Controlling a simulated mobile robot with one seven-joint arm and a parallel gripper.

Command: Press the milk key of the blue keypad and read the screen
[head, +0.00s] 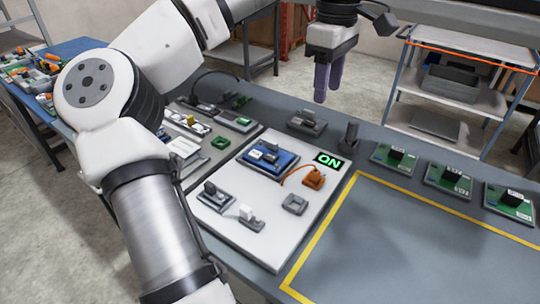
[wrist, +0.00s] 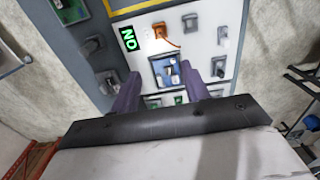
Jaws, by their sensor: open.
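The blue keypad (head: 270,157) sits on the white board on the workbench, with a few small white and dark keys on its top. Its labels are too small to read, so I cannot tell which key is milk. It also shows in the wrist view (wrist: 168,71), between my fingers. The black screen (head: 329,160) beside it reads "ON" in green; it also shows in the wrist view (wrist: 128,39). My gripper (head: 328,92) has purple fingers pointing down, high above the bench behind the keypad. In the wrist view (wrist: 165,80) the fingers are apart and empty.
An orange part with a cable (head: 314,178) stands close to the keypad. Grey fixtures (head: 295,204) stand on the white board's front part. Green boards (head: 450,178) line the bench at right. A yellow-outlined bench area (head: 400,240) is clear. My arm hides part of the left side.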

